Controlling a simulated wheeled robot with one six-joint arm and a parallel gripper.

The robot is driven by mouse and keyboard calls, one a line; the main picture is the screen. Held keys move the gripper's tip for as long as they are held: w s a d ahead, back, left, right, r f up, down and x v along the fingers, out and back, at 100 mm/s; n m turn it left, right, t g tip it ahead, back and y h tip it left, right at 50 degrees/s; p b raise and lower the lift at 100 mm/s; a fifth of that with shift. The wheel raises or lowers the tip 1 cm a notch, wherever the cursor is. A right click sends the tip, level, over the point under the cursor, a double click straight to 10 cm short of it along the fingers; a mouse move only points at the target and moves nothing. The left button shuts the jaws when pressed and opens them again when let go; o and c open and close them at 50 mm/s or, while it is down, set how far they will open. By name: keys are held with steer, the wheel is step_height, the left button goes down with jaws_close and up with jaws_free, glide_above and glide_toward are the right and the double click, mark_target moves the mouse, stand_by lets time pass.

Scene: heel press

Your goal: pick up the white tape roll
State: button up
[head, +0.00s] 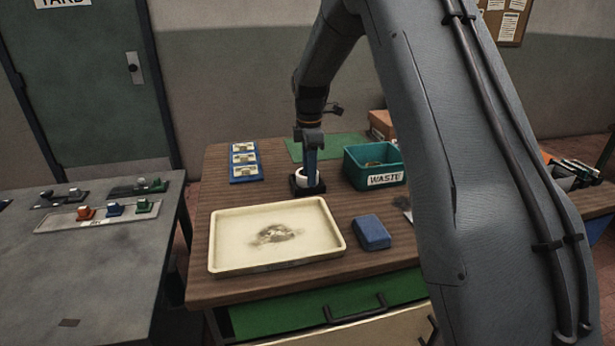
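The white tape roll (301,175) is on the wooden table, behind the cream tray and left of the green waste bin. It sits at a small black base or holder (307,190). My gripper (310,174) reaches down over the roll from above, and its narrow blue part covers the middle of the roll. The fingers are small and overlap in this view, so I cannot tell whether they are open or closed on the roll, or whether they touch it.
The cream tray (223,242), with a dark smudge, lies in front. A blue block (372,232) lies right of it. The green waste bin (385,179) stands close on the right. A blue card holder (245,163) lies left. A grey table (70,265) stands further left.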

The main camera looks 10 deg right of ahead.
jaws_close()
step_height(320, 180, up, 10)
steer(key=f+b, duration=0.1)
steer(key=b, duration=0.2)
steer(key=shift+f+b, duration=0.3)
steer(key=shift+f, duration=2.2)
